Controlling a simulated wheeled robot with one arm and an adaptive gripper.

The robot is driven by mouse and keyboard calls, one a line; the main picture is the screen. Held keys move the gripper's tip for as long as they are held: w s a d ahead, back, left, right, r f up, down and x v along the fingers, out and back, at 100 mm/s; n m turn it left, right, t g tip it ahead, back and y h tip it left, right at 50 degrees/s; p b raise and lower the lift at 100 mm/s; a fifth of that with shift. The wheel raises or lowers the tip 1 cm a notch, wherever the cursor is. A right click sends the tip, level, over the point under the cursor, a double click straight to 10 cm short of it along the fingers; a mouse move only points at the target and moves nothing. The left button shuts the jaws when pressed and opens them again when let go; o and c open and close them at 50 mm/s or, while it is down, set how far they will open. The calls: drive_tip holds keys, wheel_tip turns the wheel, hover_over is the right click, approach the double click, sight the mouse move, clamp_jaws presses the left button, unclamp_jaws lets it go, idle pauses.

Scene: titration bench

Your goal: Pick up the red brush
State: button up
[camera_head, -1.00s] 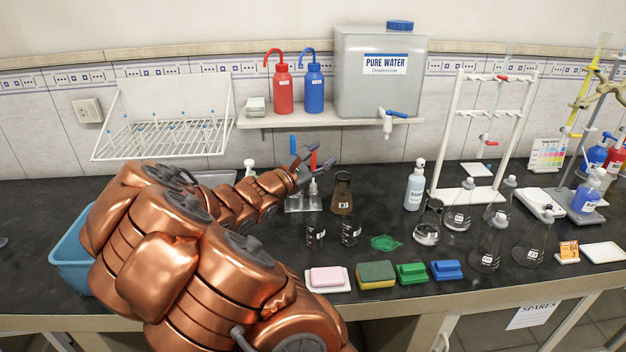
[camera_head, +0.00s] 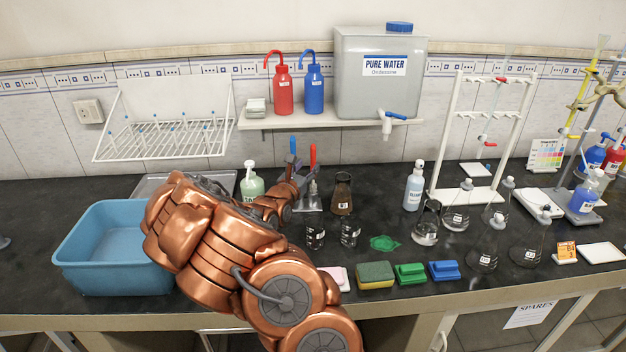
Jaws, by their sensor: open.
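The red brush (camera_head: 313,155) stands upright in the small metal holder (camera_head: 311,204) near the back of the bench. Only its red handle shows clearly; its lower part is in the holder. A blue brush (camera_head: 293,145) stands to its left in the same holder. My gripper (camera_head: 302,172) is open and empty, just left of the red handle and in front of the blue brush. The dark fingers overlap the holder in the picture, so I cannot tell whether they touch the handle.
A blue basin (camera_head: 115,250) is at the left. A brown flask (camera_head: 342,195) and two small beakers (camera_head: 315,235) stand right and in front of the holder. A shelf (camera_head: 330,122) with bottles hangs above.

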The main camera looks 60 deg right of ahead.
sight(312, 162)
drive_tip(key=p+x, duration=0.1)
drive_tip(key=x, duration=0.2)
drive_tip(key=shift+s+d+r+p, duration=0.1)
drive_tip(key=shift+s+d+p, duration=0.1)
drive_tip(key=shift+p, duration=0.2)
drive_tip(key=shift+w+d, duration=0.25)
drive_tip(key=shift+d, duration=0.45)
drive_tip(key=shift+c, duration=0.4)
clamp_jaws()
